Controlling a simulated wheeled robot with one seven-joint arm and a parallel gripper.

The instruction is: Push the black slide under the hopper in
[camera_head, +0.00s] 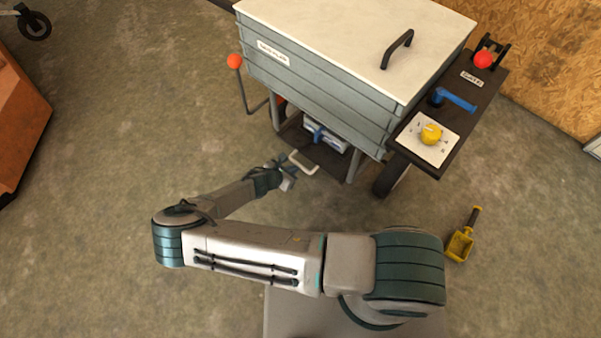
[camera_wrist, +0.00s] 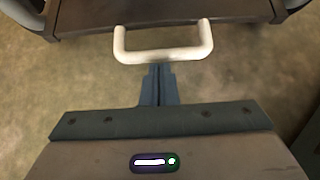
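The black slide (camera_head: 327,163) sticks partly out from under the grey hopper (camera_head: 330,75), and its inner part is hidden beneath it. A pale U-shaped handle (camera_head: 303,164) is on its front edge. In the wrist view the slide's dark front (camera_wrist: 165,14) is at the top and the handle (camera_wrist: 163,56) is below it. My gripper (camera_head: 288,178) is just in front of the handle. In the wrist view its two fingers (camera_wrist: 158,72) are together, with their tips right at the handle's bar. I cannot tell whether they touch it.
Hopper legs stand on both sides of the slide. A red-knobbed lever (camera_head: 235,62) is at the left. A side panel (camera_head: 455,105) with a yellow dial (camera_head: 431,133) and blue handle (camera_head: 456,99) is at the right. A yellow scoop (camera_head: 461,242) lies on the floor.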

